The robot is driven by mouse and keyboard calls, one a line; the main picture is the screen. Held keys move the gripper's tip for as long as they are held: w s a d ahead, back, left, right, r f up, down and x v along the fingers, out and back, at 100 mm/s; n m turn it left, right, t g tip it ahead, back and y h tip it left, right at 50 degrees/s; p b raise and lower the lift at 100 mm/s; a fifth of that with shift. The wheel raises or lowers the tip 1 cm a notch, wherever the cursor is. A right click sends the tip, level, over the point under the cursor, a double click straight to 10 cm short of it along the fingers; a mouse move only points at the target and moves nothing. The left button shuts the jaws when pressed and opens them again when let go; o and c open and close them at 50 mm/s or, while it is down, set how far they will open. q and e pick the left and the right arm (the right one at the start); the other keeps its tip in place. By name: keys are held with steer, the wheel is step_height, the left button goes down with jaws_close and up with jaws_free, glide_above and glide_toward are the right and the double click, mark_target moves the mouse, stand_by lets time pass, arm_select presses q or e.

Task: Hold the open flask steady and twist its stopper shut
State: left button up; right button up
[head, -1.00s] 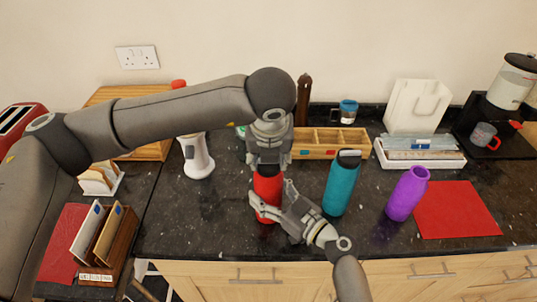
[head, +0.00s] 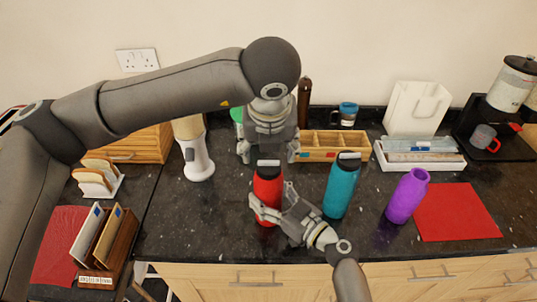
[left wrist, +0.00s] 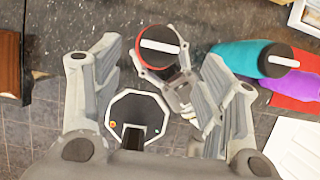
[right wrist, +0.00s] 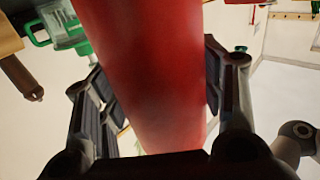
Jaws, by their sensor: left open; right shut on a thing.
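The red flask (head: 267,187) stands upright on the dark counter. Its black stopper (head: 268,163) with a pale bar sits on its mouth; the stopper also shows in the left wrist view (left wrist: 150,55). I cannot tell how tightly it sits. My right gripper (head: 267,205) is shut around the red flask's body from the front right; the body fills the middle of the right wrist view (right wrist: 145,75). My left gripper (head: 268,150) points down above and behind the stopper, with its fingers spread and nothing between them.
A teal flask (head: 341,190) with a black top and an uncapped-looking purple flask (head: 407,197) stand to the right. A wooden compartment box (head: 340,145) is behind. A white grinder-like appliance (head: 198,160) stands left. A red mat (head: 455,212) lies at right.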

arm_select(q)
steer(key=v, duration=0.6)
steer(key=shift+r, duration=0.15)
arm_select(e)
steer(key=o, duration=1.4)
steer(key=shift+c, duration=0.2)
